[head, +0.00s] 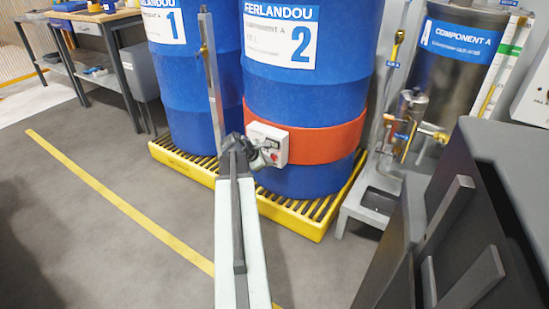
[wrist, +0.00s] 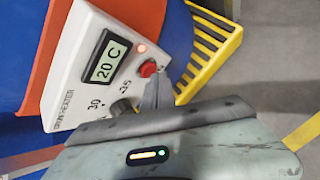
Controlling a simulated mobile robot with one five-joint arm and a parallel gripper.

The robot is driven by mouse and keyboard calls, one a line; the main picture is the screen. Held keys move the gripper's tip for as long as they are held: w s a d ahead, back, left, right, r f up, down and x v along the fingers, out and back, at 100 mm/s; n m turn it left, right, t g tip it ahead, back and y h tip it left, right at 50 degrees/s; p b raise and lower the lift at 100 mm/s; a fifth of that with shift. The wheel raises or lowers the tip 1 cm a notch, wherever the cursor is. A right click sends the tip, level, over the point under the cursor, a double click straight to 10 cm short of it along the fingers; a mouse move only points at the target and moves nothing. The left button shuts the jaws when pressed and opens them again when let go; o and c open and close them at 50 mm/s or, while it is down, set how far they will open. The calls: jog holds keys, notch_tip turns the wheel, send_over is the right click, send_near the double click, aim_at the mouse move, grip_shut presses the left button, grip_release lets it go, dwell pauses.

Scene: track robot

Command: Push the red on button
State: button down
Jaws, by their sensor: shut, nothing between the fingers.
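The red button (wrist: 148,68) sits on the white drum heater box (wrist: 75,65), which also shows in the head view (head: 268,132). The box has a display (wrist: 106,60) reading 20 C, a small glowing red light (wrist: 141,48) and a dark dial (wrist: 122,107). The box is on the orange band (head: 325,140) around blue drum 2 (head: 300,90). My gripper (wrist: 156,88) is shut and empty, with its tips close beside the red button in the wrist view. I cannot tell whether they touch it. In the head view my gripper (head: 258,158) partly covers the box's lower left.
Drum 1 (head: 185,80) stands left of drum 2 on a yellow grated pallet (head: 285,218). A grey upright bar (head: 214,80) stands in front of the drums. A metal tank (head: 460,60) and fittings are at right. The floor at left (head: 90,200) is clear.

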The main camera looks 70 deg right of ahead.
jog(key=shift+a, duration=0.1)
jog(key=a, duration=0.2)
jog(key=w+a, duration=0.1)
jog(key=a, duration=0.2)
jog(key=shift+w+a, duration=0.25)
jog(key=shift+a, duration=0.1)
